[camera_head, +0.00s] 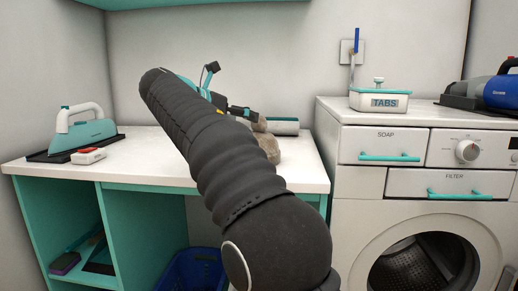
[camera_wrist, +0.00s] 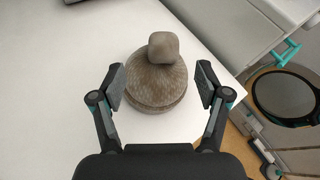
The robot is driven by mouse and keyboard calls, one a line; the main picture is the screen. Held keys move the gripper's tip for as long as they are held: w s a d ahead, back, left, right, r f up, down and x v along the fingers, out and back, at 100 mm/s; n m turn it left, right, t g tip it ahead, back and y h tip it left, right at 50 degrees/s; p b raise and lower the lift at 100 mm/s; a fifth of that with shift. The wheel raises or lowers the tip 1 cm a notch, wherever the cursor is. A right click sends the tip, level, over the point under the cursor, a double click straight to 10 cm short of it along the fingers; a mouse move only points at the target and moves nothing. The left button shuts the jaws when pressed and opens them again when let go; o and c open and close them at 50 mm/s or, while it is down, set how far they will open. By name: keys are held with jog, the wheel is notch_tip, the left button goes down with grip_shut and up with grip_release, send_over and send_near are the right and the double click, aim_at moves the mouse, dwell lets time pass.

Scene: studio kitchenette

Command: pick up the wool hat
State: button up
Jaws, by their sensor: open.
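The wool hat (camera_wrist: 155,85) is brownish grey, with a folded brim and a round bobble on top. In the wrist view it rests on the white counter (camera_wrist: 60,100), near the counter's right edge. My gripper (camera_wrist: 160,88) is open, with one finger on each side of the hat and a visible gap to the hat on both sides. In the head view, the hat (camera_head: 268,146) is mostly hidden behind my arm, and only part of its right side shows. My gripper is largely hidden there too.
A teal iron (camera_head: 82,134) and a small red-and-white object (camera_head: 88,156) stand on the counter's left. The washing machine (camera_head: 350,190), with a TABS box (camera_head: 379,101) on top, adjoins the counter's right. A blue bin (camera_head: 195,270) is below.

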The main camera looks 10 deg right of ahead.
aim_at(259, 139)
jog(key=shift+x, duration=2.25)
jog(key=shift+s+f, duration=0.1)
jog(key=shift+s, duration=0.1)
jog(key=c, duration=1.4)
